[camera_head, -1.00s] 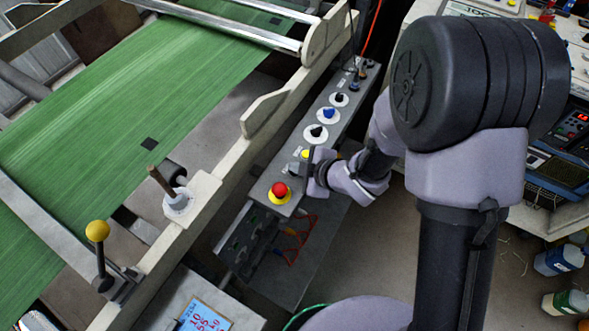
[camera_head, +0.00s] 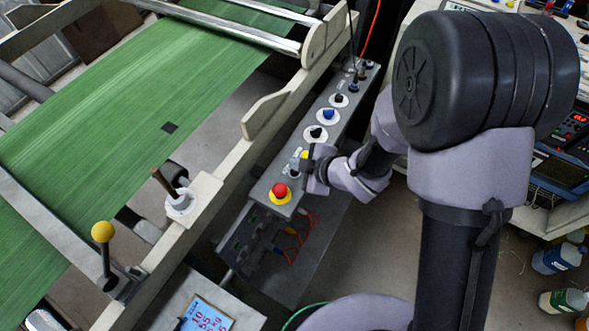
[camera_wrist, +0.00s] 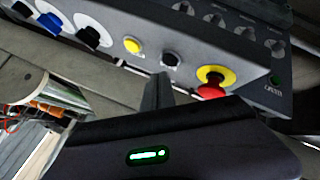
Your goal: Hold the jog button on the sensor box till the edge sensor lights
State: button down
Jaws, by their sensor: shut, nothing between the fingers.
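The grey sensor box (camera_head: 262,187) runs along the machine frame. It carries a red stop button (camera_head: 280,189) on a yellow ring, a yellow button (camera_wrist: 132,45), a black button (camera_wrist: 170,59) and several knobs. No jog label is readable. My gripper (camera_head: 306,166) is shut and empty at the box, between the red button and the yellow one. In the wrist view its fingertips (camera_wrist: 158,82) are just below the black button; I cannot tell whether they touch it. I cannot pick out the edge sensor or a light on it.
A screen (camera_head: 205,314) is below.

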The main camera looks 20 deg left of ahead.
aim_at(297, 174)
notch_tip(297, 174, up, 5)
jog(key=p, duration=0.3)
jog(key=shift+p, duration=0.4)
jog(key=shift+f, duration=0.1)
dwell(0.5)
